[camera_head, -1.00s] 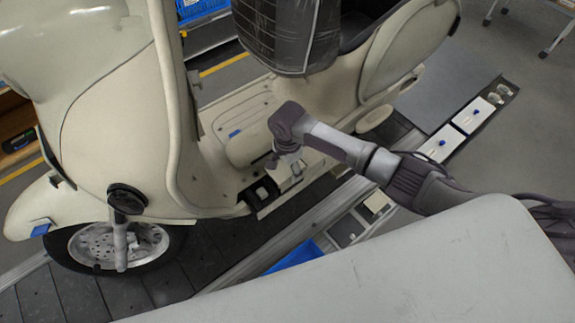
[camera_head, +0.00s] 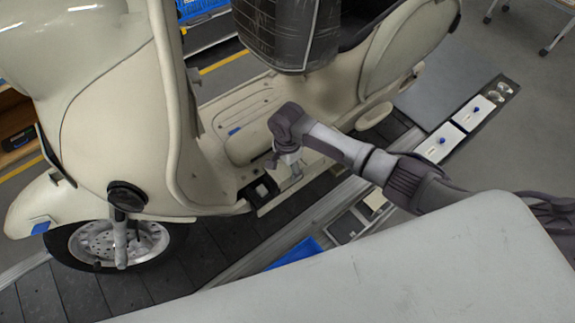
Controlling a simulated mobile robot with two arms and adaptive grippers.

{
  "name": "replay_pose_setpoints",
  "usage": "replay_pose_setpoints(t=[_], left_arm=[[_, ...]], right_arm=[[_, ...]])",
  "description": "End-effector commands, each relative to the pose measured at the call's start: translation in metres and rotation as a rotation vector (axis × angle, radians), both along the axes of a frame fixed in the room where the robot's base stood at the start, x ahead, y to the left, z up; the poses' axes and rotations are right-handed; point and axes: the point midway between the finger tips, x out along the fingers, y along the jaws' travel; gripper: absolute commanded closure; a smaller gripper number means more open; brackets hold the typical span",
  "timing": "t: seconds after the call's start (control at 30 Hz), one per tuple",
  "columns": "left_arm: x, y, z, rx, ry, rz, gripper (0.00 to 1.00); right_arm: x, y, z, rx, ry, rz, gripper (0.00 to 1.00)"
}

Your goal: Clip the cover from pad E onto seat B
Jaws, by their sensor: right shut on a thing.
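The cream scooter (camera_head: 110,120) stands on the slat conveyor. My right gripper (camera_head: 287,168) points down at the near edge of its footboard. It is shut on a small pale piece, apparently the cover, largely hidden by the fingers. Just left of the gripper, a dark recess (camera_head: 250,193) with a small white part in it shows in the scooter's lower side. I cannot read which seat it is, or whether the held piece touches the scooter. No pad letters are legible. My left gripper is out of view.
A dark strip at the right carries white plates with blue knobs (camera_head: 440,141). Below my right arm lie a dark tray (camera_head: 345,228) and a blue bin (camera_head: 297,253). The scooter's front wheel (camera_head: 115,243) is at the lower left. A black-wrapped seat (camera_head: 290,35) overhangs the footboard.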

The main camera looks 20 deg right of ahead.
Motion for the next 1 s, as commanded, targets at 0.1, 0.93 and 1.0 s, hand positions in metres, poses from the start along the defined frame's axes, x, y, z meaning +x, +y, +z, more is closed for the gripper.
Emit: replay_pose_setpoints(t=[0.1,0.93,1.0], left_arm=[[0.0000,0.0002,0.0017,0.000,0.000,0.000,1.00],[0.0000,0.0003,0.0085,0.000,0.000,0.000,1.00],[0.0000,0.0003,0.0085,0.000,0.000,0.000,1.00]], right_arm=[[-0.0003,-0.0001,-0.0013,0.000,0.001,-0.001,0.68],[-0.0002,-0.0002,-0.0031,0.000,0.001,-0.001,0.68],[-0.0002,-0.0002,-0.0035,0.000,0.000,0.000,0.68]])
